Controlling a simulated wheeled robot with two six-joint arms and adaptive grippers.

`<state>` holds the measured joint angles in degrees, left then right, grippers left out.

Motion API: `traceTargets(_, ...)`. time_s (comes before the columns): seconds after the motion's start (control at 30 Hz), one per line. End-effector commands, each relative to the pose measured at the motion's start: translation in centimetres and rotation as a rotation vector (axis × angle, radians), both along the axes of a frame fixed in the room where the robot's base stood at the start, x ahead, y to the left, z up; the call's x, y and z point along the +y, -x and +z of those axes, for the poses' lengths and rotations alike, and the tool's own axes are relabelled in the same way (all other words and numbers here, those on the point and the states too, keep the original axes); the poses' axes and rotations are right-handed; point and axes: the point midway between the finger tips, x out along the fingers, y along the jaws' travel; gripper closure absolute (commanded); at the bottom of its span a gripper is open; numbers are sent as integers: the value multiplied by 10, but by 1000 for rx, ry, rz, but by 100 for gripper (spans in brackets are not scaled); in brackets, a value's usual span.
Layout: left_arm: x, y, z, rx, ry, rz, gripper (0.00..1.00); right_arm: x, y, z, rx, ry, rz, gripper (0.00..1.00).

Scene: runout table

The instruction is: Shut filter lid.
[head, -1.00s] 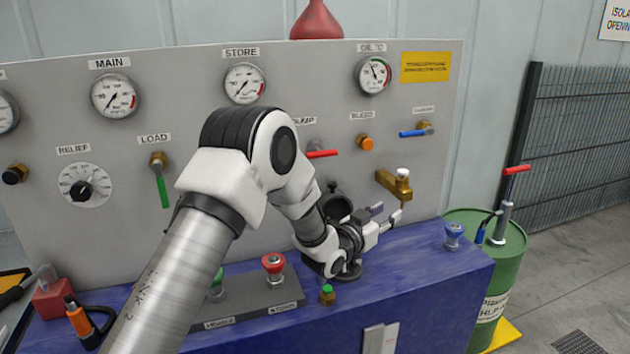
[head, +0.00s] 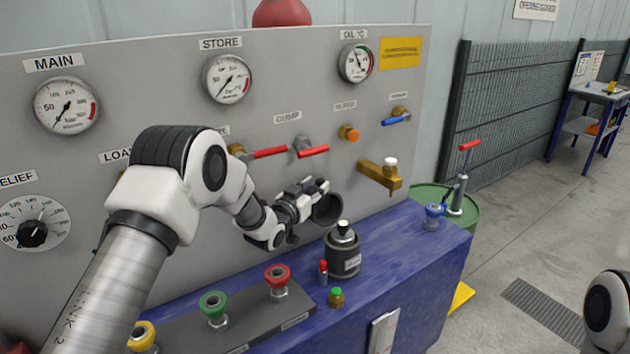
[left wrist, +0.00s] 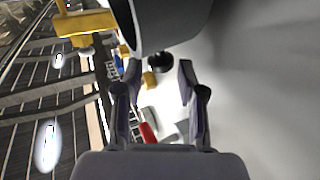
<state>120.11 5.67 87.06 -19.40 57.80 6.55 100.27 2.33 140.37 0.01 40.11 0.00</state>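The filter (head: 343,258) is a dark upright cylinder on the blue bench, with a black-capped insert showing at its top. A dark hollow cup, apparently the filter lid (head: 328,206), stands raised and tilted above and behind it, off its mouth. The left wrist view shows this dark round shape large at the top (left wrist: 172,24). My left gripper (head: 310,190) is beside the lid, on its left. Its two fingers are apart with nothing between them in the left wrist view (left wrist: 158,78). Whether it touches the lid is unclear. My right gripper is out of view.
The grey panel stands close behind, with red-handled valves (head: 312,150) and a brass tap (head: 380,175) near the gripper. Red (head: 277,274) and green (head: 214,304) knobs, a small red-topped item (head: 323,272) and a green-topped fitting (head: 336,297) stand in front. The bench's right part is mostly clear.

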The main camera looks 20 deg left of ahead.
Motion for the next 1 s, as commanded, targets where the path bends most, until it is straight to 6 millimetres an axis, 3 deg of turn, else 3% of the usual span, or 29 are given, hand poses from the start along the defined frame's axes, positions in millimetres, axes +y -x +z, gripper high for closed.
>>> traceTargets(0.13,-3,-15,0,1,1,0,60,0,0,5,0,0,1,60)
traceTargets(0.37,-3,-16,-1,1,1,0,60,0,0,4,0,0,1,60)
traceTargets(0.5,-3,-16,-1,1,1,1,100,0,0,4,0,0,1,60)
traceTargets(0.77,-4,-15,-1,-3,-5,1,100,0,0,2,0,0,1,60)
traceTargets(1.0,-10,-11,-2,-42,-54,0,100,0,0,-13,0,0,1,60)
